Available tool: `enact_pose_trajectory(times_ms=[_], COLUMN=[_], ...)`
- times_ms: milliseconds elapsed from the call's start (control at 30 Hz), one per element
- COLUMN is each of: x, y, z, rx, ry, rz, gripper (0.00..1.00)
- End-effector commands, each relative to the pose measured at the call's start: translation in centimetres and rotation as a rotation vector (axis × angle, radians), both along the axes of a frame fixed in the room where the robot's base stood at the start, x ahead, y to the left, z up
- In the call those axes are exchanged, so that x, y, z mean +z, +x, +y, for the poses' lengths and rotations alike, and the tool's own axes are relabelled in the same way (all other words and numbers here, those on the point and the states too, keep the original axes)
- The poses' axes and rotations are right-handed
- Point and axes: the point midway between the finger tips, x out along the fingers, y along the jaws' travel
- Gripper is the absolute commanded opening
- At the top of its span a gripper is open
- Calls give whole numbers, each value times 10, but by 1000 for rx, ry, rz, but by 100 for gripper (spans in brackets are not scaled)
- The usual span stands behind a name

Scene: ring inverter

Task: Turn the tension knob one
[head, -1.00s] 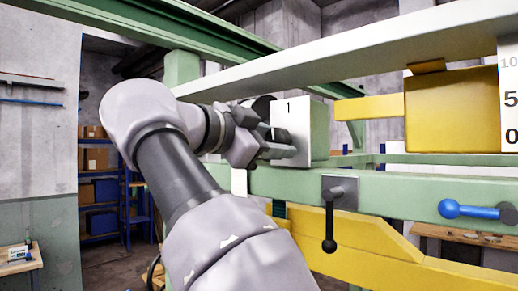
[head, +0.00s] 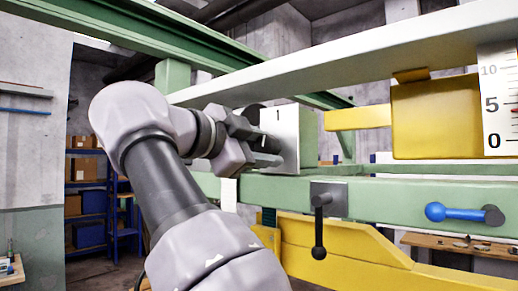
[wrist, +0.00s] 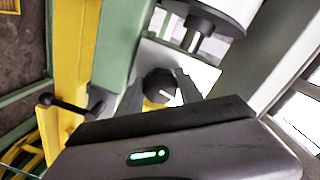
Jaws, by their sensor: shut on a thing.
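The tension knob one (wrist: 160,84) is a dark round knob with a white pointer line, seen in the wrist view between my fingers. It sits on a pale plate marked 1 (head: 281,131), on the front of a green block. My gripper (wrist: 160,92) is shut on the knob, one finger on each side. In the head view my gripper (head: 268,151) reaches the plate from the left and hides the knob.
A black-handled lever (head: 319,222) hangs from the green beam (head: 385,200) right of my gripper. A blue-handled lever (head: 455,212) is farther right. A yellow beam (head: 358,116) and a numbered scale (head: 496,105) are at upper right. A white beam passes above my gripper.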

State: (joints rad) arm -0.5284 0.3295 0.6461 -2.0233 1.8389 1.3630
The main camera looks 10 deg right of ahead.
Motion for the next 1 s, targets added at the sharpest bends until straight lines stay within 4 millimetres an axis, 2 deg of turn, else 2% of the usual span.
enact_pose_trajectory(times_ms=[67, 100, 200, 467, 567, 667, 1000], x=[-3, -3, -2, -1, 0, 2, 13], y=[1, 1, 1, 0, -3, -14, -77], z=[0, 1, 0, 1, 6, 21, 106], rx=[0, 0, 0, 1, 2, 4, 5], ry=[4, 4, 3, 2, 1, 1, 1], rz=[4, 4, 4, 2, 3, 3, 4], gripper=[2, 49, 64, 64, 64, 64, 64])
